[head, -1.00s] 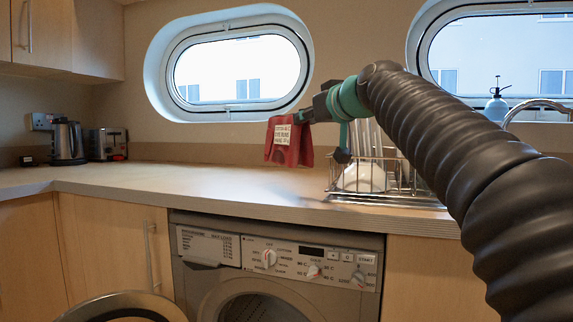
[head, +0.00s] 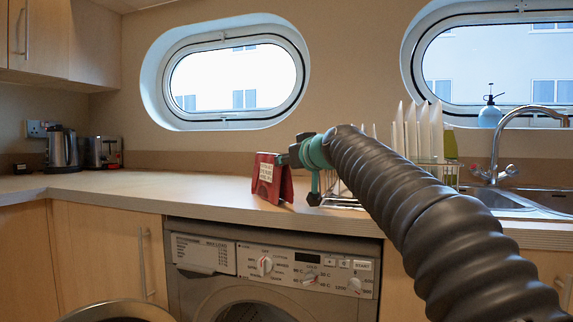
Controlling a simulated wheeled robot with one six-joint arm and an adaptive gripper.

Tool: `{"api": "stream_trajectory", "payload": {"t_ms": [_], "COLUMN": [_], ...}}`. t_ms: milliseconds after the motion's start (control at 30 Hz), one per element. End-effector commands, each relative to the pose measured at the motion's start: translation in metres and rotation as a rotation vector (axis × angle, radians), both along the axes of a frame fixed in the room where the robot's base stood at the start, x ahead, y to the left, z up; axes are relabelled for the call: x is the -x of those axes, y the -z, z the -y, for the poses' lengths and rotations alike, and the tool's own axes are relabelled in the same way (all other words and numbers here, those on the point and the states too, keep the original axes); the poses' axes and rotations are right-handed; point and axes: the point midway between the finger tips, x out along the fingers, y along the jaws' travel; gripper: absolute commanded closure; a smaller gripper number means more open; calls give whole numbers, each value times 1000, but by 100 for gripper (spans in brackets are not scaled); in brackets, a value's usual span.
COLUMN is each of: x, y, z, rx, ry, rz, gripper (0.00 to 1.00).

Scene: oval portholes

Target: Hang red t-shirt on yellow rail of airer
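No airer or yellow rail shows in this view.
A dish rack with white plates (head: 424,130) stands right behind my arm, near the sink (head: 490,199). A kettle (head: 63,150) and toaster (head: 103,152) stand at the left. The worktop (head: 165,188) between is clear. A washing machine (head: 270,265) sits below, its door open.

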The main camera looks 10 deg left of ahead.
Motion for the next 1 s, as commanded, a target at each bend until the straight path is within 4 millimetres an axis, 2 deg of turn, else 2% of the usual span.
{"api": "stream_trajectory", "payload": {"t_ms": [100, 133, 200, 633, 767, 1000], "x": [0, 0, 0, 5, 18, 54], "y": [0, 0, 0, -1, -4, -12], "z": [0, 0, 0, 5, 16, 46], "rx": [1, 1, 1, 1, -1, -1], "ry": [-1, -1, -1, 0, 0, 1], "rz": [-1, -2, -2, -1, -1, 0], "gripper": [100, 65, 48, 47, 47, 47]}}
